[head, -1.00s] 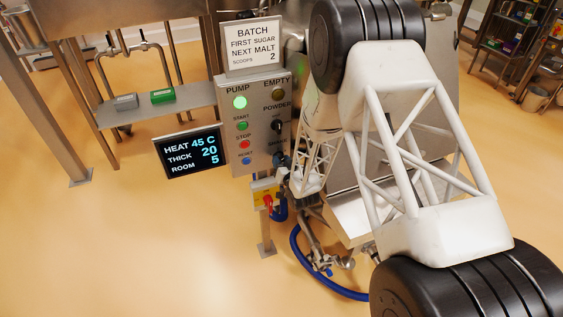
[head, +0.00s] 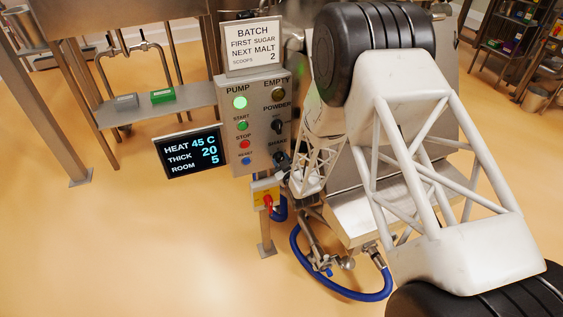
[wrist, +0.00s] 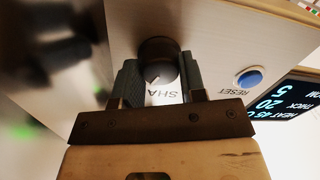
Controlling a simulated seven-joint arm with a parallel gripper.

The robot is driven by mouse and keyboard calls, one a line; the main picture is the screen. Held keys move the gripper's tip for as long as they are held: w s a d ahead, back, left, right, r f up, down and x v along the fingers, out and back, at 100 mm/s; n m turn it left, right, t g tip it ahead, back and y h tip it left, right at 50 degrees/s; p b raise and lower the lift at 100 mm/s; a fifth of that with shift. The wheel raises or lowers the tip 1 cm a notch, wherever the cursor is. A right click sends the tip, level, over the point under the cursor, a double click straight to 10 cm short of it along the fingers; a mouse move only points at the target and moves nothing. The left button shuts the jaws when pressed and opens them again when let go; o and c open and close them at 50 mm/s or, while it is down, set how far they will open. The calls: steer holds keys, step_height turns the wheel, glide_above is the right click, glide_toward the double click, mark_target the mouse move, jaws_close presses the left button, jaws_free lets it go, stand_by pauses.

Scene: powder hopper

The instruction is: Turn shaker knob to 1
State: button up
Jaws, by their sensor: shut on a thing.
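The shaker knob (wrist: 157,50) is a round dark knob on the steel control panel (wrist: 210,28). In the wrist view my gripper (wrist: 160,75) has its two grey fingers on either side of it, shut on it. A small pale mark shows on the knob, but I cannot read which number it points to. Part of the label, "SHA", shows between the fingers, upside down. In the head view the knob sits low on the control panel (head: 259,128), under a partly visible "SHAKE" label, and my gripper's dark end (head: 281,163) covers most of it.
A powder knob (head: 277,126) sits above, and the blue reset button (wrist: 249,77) is beside the gripper. The pump lamp (head: 240,103) glows green. A screen (head: 190,152) reads heat 45 C, thick 20, room 5. A red-yellow switch (head: 267,198) and blue hose (head: 345,292) are below.

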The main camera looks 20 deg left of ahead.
steer(key=n, duration=0.6)
stand_by(0.4)
steer(key=o, duration=0.9)
steer(key=shift+o, duration=0.2)
steer(key=shift+s+d, duration=0.1)
steer(key=v, duration=0.7)
steer(key=shift+s, duration=0.25)
steer(key=shift+d+r, duration=0.1)
steer(key=shift+d, duration=0.05)
